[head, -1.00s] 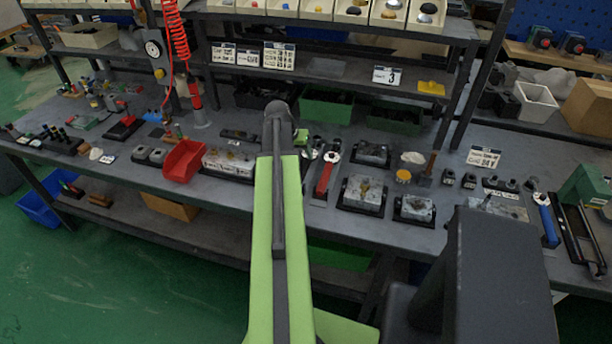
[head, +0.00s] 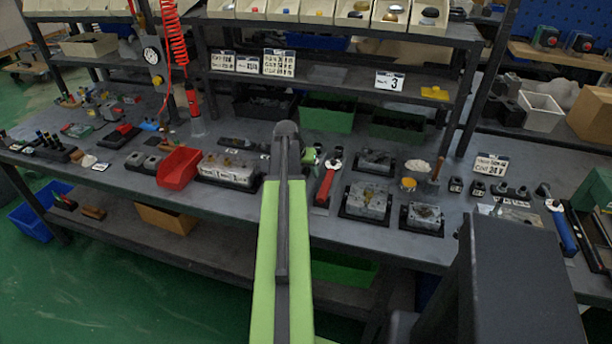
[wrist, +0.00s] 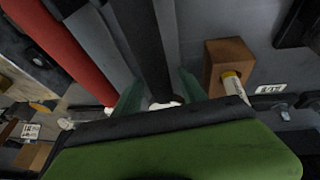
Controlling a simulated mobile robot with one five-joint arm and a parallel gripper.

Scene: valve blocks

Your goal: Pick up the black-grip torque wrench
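The black-grip torque wrench shows in the wrist view as a long dark grip (wrist: 148,45) running down between my fingers, with a bright metal part at its lower end. In the head view my arm mostly hides it. My gripper (wrist: 162,97) is open, with one greenish finger on each side of the dark grip. A gap shows on the right side of the grip; I cannot tell whether the left finger touches. In the head view my gripper (head: 313,155) is low over the bench, just left of the red-grip wrench (head: 325,185).
The red grip (wrist: 62,48) lies close on the left in the wrist view. A brown wooden block (wrist: 226,62) stands close on the right. Metal blocks (head: 368,201) sit right of the red wrench; a red bin (head: 179,168) stands left. A shelf (head: 350,73) overhangs behind.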

